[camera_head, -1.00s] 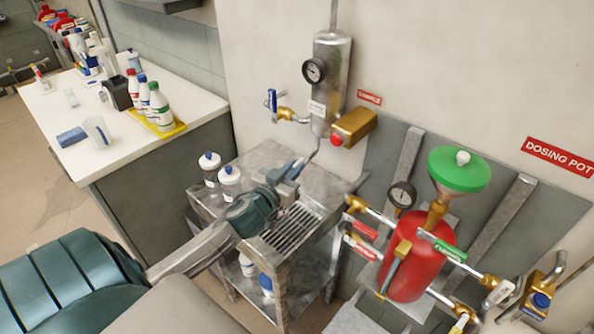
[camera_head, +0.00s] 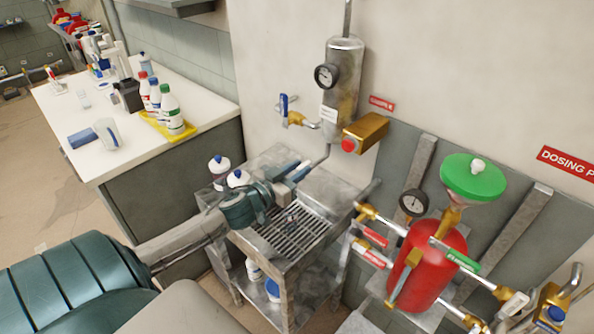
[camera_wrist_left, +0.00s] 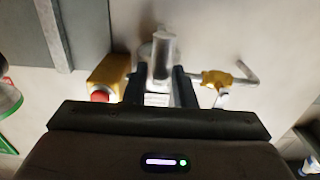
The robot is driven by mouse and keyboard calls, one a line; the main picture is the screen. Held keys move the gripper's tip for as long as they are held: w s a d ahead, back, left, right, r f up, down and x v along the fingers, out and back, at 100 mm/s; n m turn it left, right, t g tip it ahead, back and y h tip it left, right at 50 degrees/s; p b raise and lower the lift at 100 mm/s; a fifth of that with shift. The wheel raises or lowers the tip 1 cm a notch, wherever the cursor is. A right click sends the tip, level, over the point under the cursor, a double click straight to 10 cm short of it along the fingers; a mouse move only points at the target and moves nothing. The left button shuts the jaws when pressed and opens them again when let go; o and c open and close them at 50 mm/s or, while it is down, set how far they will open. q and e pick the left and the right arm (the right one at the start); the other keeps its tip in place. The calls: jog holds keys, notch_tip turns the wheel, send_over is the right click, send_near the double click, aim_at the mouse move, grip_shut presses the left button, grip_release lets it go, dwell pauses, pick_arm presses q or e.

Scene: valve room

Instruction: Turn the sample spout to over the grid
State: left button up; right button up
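The sample spout (camera_head: 323,157) is a thin grey tube bending down from the bottom of the steel sample cylinder (camera_head: 343,80). The grid (camera_head: 300,233) is a slatted metal drain in the steel stand, below and in front of the spout. My left gripper (camera_head: 303,171) is beside the spout's lower end, above the back of the grid. Its two fingers (camera_wrist_left: 160,90) stand apart in the left wrist view, with the steel cylinder and its label between and beyond them. I cannot tell whether a finger touches the spout. My right gripper is not in view.
A brass box with a red button (camera_head: 365,133) and a blue-handled valve (camera_head: 290,110) flank the cylinder. White bottles (camera_head: 220,170) stand on the stand's left. The red dosing pot (camera_head: 430,270) with pipes is at right. A white counter (camera_head: 120,160) is at left.

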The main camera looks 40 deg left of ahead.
pick_arm(q)
jog(key=shift+o, duration=0.7)
jog(key=shift+f, duration=0.1)
jog(key=shift+s, duration=0.1)
jog(key=shift+s+a+f+b, duration=0.15)
jog(key=shift+s+b, duration=0.2)
jog(key=shift+s, duration=0.1)
jog(key=shift+s+b, duration=0.35)
jog(key=shift+s, duration=0.35)
jog(key=s+p, duration=0.1)
jog(key=s, duration=0.7)
jog(key=shift+a, duration=0.4)
jog(key=shift+s+a, duration=0.1)
